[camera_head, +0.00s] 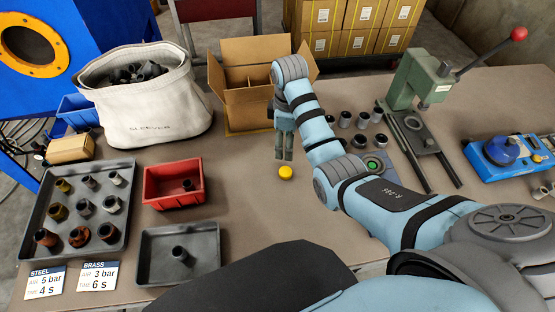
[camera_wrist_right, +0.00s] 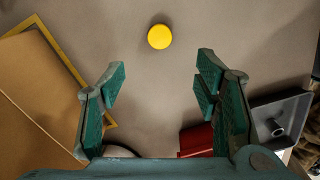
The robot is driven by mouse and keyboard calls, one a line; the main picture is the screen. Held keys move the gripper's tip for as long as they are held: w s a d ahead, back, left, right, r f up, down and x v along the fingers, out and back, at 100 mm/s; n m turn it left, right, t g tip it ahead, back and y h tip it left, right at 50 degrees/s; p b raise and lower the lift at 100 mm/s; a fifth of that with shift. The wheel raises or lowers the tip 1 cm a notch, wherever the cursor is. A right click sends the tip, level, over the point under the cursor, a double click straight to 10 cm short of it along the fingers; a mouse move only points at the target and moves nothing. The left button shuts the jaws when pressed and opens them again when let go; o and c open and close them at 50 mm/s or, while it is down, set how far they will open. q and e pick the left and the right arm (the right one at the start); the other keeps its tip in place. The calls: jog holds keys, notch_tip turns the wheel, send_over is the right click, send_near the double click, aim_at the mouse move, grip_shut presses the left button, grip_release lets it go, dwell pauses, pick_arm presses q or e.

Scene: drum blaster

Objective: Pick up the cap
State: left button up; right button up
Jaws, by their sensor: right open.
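The yellow cap (camera_head: 286,172) is a small round disc lying on the brown table in the middle of the head view. In the right wrist view the cap (camera_wrist_right: 159,37) lies ahead of the fingertips, roughly midway between them. My right gripper (camera_head: 284,156) points down just behind the cap. In the right wrist view my right gripper (camera_wrist_right: 160,72) is open, with nothing between its green finger pads. It appears apart from the cap. My left gripper is in neither view.
An open cardboard box (camera_head: 246,101) stands behind the gripper. A red bin (camera_head: 172,200), a grey tray (camera_head: 215,272) and a larger tray of sleeves (camera_head: 52,190) lie left. Several dark sleeves (camera_head: 345,119) stand right, near a green press (camera_head: 418,78). Table around the cap is clear.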

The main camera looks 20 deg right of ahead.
jog(key=b, duration=0.2)
send_over(287, 172)
jog(key=f, duration=0.4)
jog(key=s+f, duration=0.1)
jog(key=f, duration=0.1)
jog(key=shift+a+f, duration=0.25)
jog(key=shift+f, duration=0.1)
jog(key=f, duration=0.2)
jog(key=w+f+b, duration=0.1)
jog(key=f, duration=0.1)
jog(key=f+b, duration=0.1)
jog(key=f, duration=0.2)
jog(key=shift+w+d, duration=0.15)
jog(key=shift+d, duration=0.1)
jog(key=shift+c, duration=0.3)
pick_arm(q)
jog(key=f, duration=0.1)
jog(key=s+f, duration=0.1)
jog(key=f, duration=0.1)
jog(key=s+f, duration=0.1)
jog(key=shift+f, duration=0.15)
pick_arm(e)
jog(key=c, duration=0.8)
